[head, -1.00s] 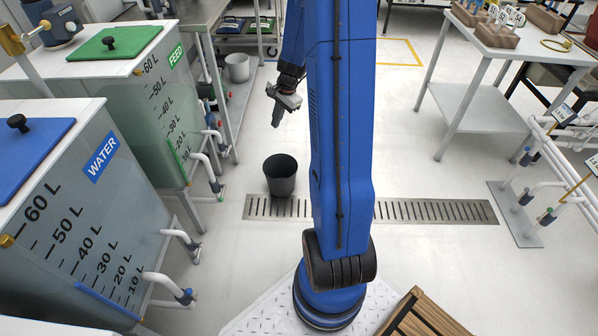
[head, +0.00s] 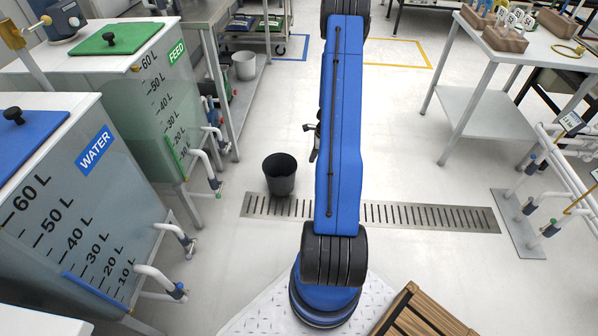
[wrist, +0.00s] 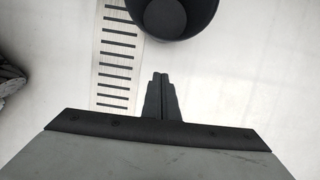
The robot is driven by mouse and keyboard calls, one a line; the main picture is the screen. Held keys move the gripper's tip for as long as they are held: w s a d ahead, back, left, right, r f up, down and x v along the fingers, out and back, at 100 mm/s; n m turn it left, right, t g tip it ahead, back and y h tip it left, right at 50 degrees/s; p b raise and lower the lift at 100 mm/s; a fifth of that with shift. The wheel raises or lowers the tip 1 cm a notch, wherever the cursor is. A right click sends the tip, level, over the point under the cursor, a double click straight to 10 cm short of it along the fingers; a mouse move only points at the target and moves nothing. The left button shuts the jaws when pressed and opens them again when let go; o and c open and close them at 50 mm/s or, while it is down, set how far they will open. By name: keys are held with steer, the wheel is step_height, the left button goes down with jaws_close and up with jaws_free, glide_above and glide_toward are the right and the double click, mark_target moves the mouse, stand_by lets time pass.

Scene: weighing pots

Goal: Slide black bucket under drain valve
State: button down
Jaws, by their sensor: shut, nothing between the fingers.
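The black bucket (head: 279,174) stands upright on the pale floor in the head view, at the left end of the floor drain. Its open rim and dark inside show at the top of the wrist view (wrist: 172,14), cut off by the frame edge. My gripper (wrist: 161,76) is shut and empty in the wrist view, its fingertips apart from the bucket in that picture. In the head view my arm hides most of the gripper. The water tank (head: 113,205) and the feed tank (head: 150,115) have white pipes with valves (head: 178,291) at their right sides.
A slotted floor drain (head: 420,215) crosses the floor behind my base. A grey bucket (head: 244,66) sits on a shelf at the back left. A metal table (head: 490,105) and a pipe rack (head: 520,217) stand at right. The floor around the black bucket is clear.

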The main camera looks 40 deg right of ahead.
steer(key=w+a+f, duration=0.2)
steer(key=f, duration=0.3)
steer(key=w+a+f, duration=0.1)
steer(key=w+f, duration=0.1)
steer(key=f, duration=0.3)
steer(key=shift+w+a+f, duration=0.25)
steer(key=shift+a, duration=0.15)
steer(key=w+a, duration=1.6)
steer(key=w, duration=0.2)
steer(key=shift+w+a, duration=0.2)
steer(key=shift+w, duration=0.15)
